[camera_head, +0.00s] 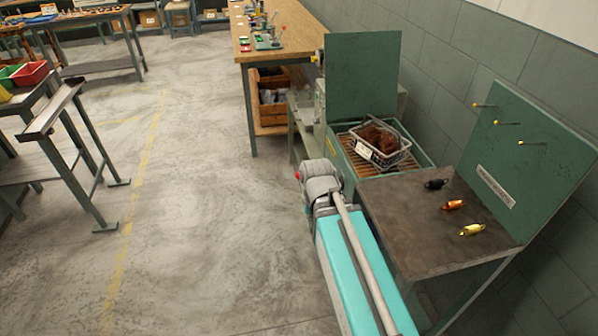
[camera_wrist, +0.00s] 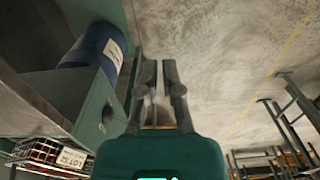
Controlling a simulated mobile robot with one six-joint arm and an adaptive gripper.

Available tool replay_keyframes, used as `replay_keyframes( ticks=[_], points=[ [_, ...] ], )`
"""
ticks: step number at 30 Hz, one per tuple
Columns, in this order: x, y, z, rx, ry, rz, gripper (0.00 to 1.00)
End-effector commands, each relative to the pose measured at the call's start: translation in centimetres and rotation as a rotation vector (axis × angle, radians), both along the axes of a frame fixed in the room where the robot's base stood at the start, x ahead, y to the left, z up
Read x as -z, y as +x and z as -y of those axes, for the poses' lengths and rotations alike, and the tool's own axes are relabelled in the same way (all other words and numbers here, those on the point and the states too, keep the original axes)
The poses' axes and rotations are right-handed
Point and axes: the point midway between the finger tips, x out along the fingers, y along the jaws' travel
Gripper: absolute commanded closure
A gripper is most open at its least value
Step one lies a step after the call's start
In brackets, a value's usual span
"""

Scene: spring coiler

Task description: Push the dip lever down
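No dip lever can be picked out with certainty. In the head view a small yellow knob (camera_head: 317,58) stands at the left side of a green tank (camera_head: 413,158) with a raised lid. A wire basket (camera_head: 392,158) of brown parts sits over the tank. My arm reaches toward the tank's left side, and its end hides what is behind it. In the wrist view my gripper (camera_wrist: 159,65) points past a green wall toward the grey floor. Its two fingers are close together with a narrow gap, and nothing is seen held.
A bench (camera_head: 430,230) with three small coloured parts stands to the right of my arm. A blue drum (camera_wrist: 95,52) lies left of my fingers in the wrist view. A wooden workbench (camera_head: 285,35) is farther back.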

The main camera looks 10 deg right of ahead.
Motion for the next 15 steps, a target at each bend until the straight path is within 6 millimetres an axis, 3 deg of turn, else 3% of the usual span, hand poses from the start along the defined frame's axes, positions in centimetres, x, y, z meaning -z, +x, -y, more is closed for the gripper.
replay_keyframes(
  ticks=[8, 15],
  points=[
    [-1.7, 3.3, 0.5, 0.193, 0.033, 0.016, 1.00],
    [-3.7, 7.4, 1.1, 0.469, 0.086, 0.030, 1.00]
  ],
)
